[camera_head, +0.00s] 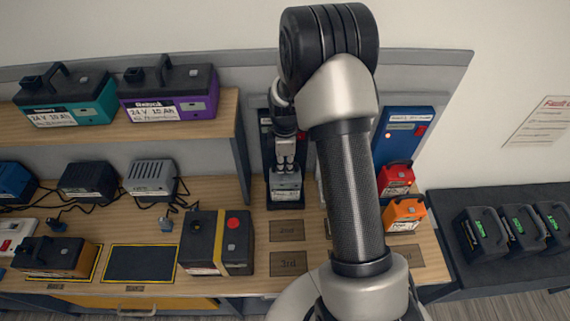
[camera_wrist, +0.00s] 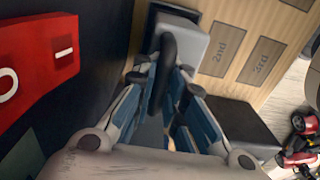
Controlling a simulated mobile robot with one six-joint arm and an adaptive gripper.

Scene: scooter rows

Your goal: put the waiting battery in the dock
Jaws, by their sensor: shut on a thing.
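The grey battery (camera_head: 286,187) is at the foot of a tall dark dock (camera_head: 267,150) at the back of the bench. My gripper (camera_head: 286,163) is above it, pointing down. In the wrist view, my gripper (camera_wrist: 170,82) is shut on the black handle (camera_wrist: 167,58) of the grey battery (camera_wrist: 190,42). The battery looks upright. Its underside is hidden, so I cannot tell whether it is fully seated. A large red switch (camera_wrist: 38,65) marked O and I shows close by on the left of the wrist view.
Marked spots 2nd (camera_head: 287,231) and 3rd (camera_head: 289,264) are bare. A blue dock (camera_head: 402,140) stands right, with red (camera_head: 397,180) and orange (camera_head: 404,213) batteries before it. A strapped black battery (camera_head: 205,243) and several chargers are left. My arm hides the middle.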

